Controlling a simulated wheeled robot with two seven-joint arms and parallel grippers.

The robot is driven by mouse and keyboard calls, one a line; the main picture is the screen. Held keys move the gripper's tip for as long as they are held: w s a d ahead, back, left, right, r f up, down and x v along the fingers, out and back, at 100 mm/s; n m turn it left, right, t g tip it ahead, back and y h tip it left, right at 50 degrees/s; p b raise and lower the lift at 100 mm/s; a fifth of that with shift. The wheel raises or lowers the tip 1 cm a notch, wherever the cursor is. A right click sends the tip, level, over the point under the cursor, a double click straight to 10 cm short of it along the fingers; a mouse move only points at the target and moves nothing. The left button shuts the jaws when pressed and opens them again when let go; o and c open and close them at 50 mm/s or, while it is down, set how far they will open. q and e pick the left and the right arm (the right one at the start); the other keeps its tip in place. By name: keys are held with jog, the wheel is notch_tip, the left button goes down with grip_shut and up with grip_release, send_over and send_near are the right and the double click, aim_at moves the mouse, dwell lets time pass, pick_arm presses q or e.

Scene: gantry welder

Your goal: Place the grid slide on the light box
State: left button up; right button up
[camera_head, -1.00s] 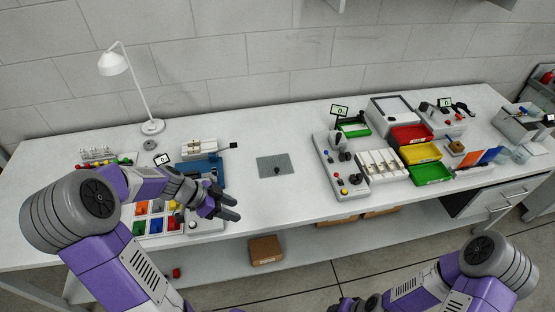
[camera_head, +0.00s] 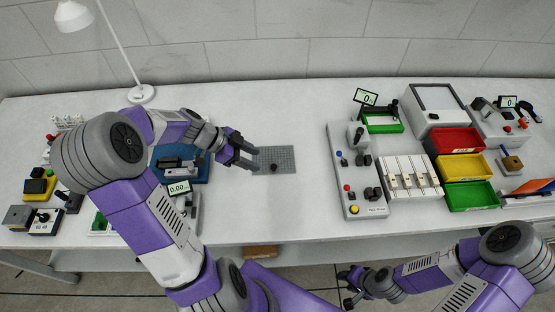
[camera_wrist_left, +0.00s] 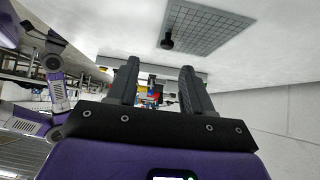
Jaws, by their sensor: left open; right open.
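The grid slide (camera_head: 285,159) is a flat grey gridded plate with a small dark knob, lying on the table near the middle. It also shows in the left wrist view (camera_wrist_left: 210,28) beyond the fingertips. My left gripper (camera_head: 250,158) is open and empty at the slide's left edge; I cannot tell whether it touches. It also shows in the left wrist view (camera_wrist_left: 157,68). The light box (camera_head: 438,101) is likely the grey box with a white top panel at the back right. My right gripper (camera_head: 347,288) is open and empty, low in front of the table.
A control panel (camera_head: 351,197) with buttons stands right of the slide. A white slotted tray (camera_head: 408,174) and red (camera_head: 452,140), yellow (camera_head: 466,167) and green (camera_head: 473,195) bins stand beyond it. A lamp (camera_head: 141,93) and a blue device (camera_head: 203,172) are at left.

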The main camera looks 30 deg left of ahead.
aim_at(274, 166)
pick_arm(q)
jog(key=shift+w+d+f, duration=0.1)
jog(key=shift+w+f, duration=0.15)
jog(key=shift+f, duration=0.25)
jog(key=x, duration=0.3)
jog(key=b+x, duration=0.1)
jog(key=x, duration=0.3)
jog(key=shift+w, duration=0.45)
grip_shut()
